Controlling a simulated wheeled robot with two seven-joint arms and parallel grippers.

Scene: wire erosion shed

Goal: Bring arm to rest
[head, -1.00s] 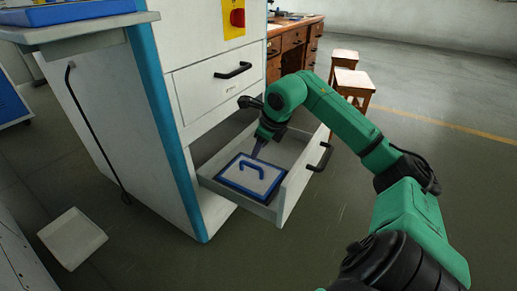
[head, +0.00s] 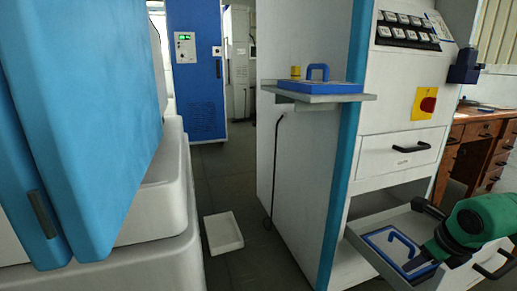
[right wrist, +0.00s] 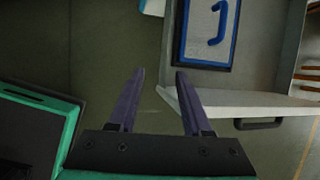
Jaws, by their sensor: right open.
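My right gripper (head: 418,266) is at the lower right of the head view, at the open drawer, with the green arm bent behind it. In the right wrist view its two dark fingers (right wrist: 159,76) are spread apart with nothing between them, with floor seen below. A blue-framed white plate with a blue handle (head: 391,243) lies in the drawer. It also shows at the top of the right wrist view (right wrist: 207,58), to the right of the fingers and apart from them. My left gripper is in neither view.
The open drawer (head: 357,241) juts from the white cabinet (head: 402,107). A side shelf (head: 318,98) holds another blue-handled plate (head: 343,87) and a yellow piece. A white tray (head: 223,232) lies on the floor. A large blue-and-white machine (head: 90,120) fills the left.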

